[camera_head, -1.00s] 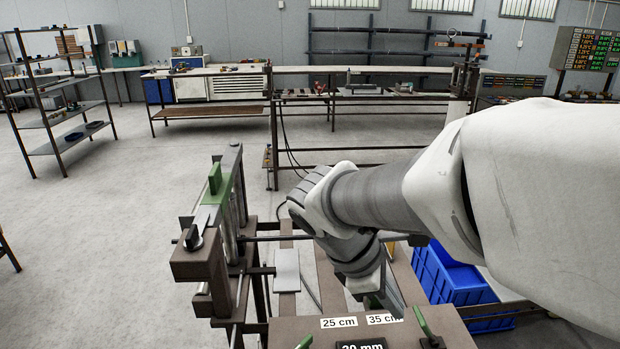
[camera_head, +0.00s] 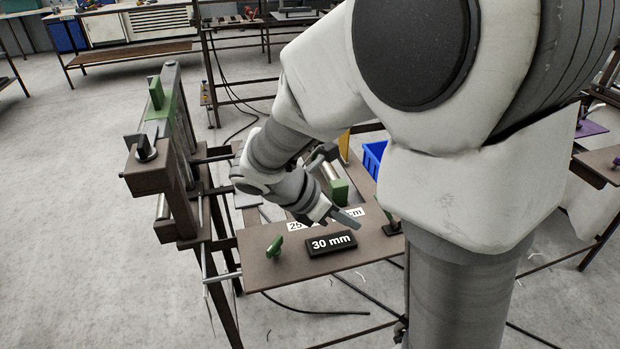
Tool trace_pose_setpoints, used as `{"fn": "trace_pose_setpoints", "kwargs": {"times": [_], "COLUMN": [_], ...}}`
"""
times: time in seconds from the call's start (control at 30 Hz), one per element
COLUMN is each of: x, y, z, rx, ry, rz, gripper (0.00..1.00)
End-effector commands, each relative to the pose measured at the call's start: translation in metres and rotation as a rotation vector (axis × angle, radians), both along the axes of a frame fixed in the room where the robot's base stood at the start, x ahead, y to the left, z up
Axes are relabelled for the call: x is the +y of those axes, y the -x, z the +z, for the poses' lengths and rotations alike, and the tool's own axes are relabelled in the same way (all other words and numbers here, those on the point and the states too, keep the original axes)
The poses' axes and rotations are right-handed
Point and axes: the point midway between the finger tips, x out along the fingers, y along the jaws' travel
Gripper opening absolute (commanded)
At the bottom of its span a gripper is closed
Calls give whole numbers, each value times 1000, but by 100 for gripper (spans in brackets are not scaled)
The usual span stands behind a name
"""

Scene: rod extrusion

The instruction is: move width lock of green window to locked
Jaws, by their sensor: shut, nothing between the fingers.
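The green window station has a brown panel (camera_head: 290,272) at its front with a black "30 mm" display (camera_head: 331,243). A green lever (camera_head: 275,246) stands left of the display. A second lever (camera_head: 391,222) stands at the panel's right side, partly hidden by my arm. I cannot tell from its look which lever is the width lock, nor its setting. My gripper (camera_head: 347,218) is shut and empty. It points down and right over the back of the panel, between the levers and nearer the right one. It partly covers the white "25 cm" and "35 cm" labels (camera_head: 297,226).
A brown upright frame (camera_head: 150,178) with a black knob (camera_head: 146,148) and green block (camera_head: 156,94) stands at left. A green block (camera_head: 339,191) lies behind my gripper. A blue crate (camera_head: 373,157) is partly hidden. Open floor lies left.

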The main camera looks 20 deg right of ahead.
Motion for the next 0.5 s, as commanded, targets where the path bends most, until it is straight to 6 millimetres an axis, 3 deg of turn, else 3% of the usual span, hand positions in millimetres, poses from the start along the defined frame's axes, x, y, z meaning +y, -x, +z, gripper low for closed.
{"fn": "trace_pose_setpoints", "kwargs": {"times": [0.1, 0.2, 0.5], "x": [-17, -31, -48], "y": [-1, -6, -11], "z": [-20, -5, 5], "rx": [4, -3, -2], "ry": [0, -1, -1], "rz": [-2, -5, -1], "gripper": [0, 0, 0]}}
